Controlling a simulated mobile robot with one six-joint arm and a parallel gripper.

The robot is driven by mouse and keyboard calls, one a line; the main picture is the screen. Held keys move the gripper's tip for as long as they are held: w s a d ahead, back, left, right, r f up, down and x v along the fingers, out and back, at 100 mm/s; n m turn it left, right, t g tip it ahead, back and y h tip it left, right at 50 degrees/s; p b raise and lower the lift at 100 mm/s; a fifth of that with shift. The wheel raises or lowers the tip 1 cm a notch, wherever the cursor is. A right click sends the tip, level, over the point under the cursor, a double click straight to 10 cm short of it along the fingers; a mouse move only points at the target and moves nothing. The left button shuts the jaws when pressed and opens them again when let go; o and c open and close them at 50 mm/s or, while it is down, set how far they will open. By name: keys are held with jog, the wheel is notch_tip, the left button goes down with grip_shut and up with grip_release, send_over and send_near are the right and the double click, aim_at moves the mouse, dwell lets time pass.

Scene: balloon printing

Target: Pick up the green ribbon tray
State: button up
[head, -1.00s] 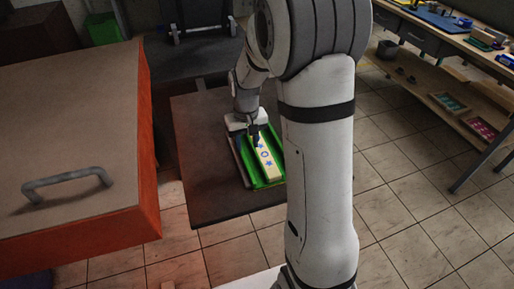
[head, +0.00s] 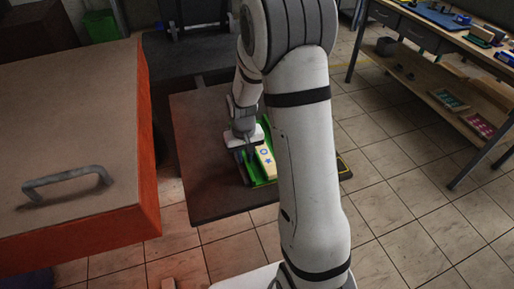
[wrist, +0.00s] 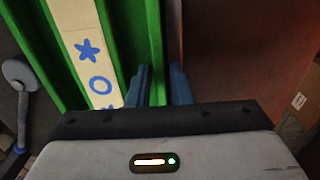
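The green ribbon tray (head: 258,182) lies on the dark tabletop, partly hidden by my arm in the head view. It holds a cream strip (head: 265,163) printed with blue stars and circles. In the wrist view the green tray (wrist: 120,30) runs along the upper left, with the cream strip (wrist: 88,45) inside it. My gripper (wrist: 160,75) has its two blue fingers apart at the tray's right side wall, and a green edge shows between them. I cannot tell whether either finger touches the wall. In the head view my gripper (head: 243,150) is at the tray's left side.
The dark table (head: 215,195) has free room left of the tray. An orange-sided cabinet with a grey handle (head: 68,182) stands close on the left. A workbench (head: 440,33) with small items and a lower shelf stands at the right. Tiled floor lies between.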

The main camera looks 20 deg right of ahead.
grip_shut()
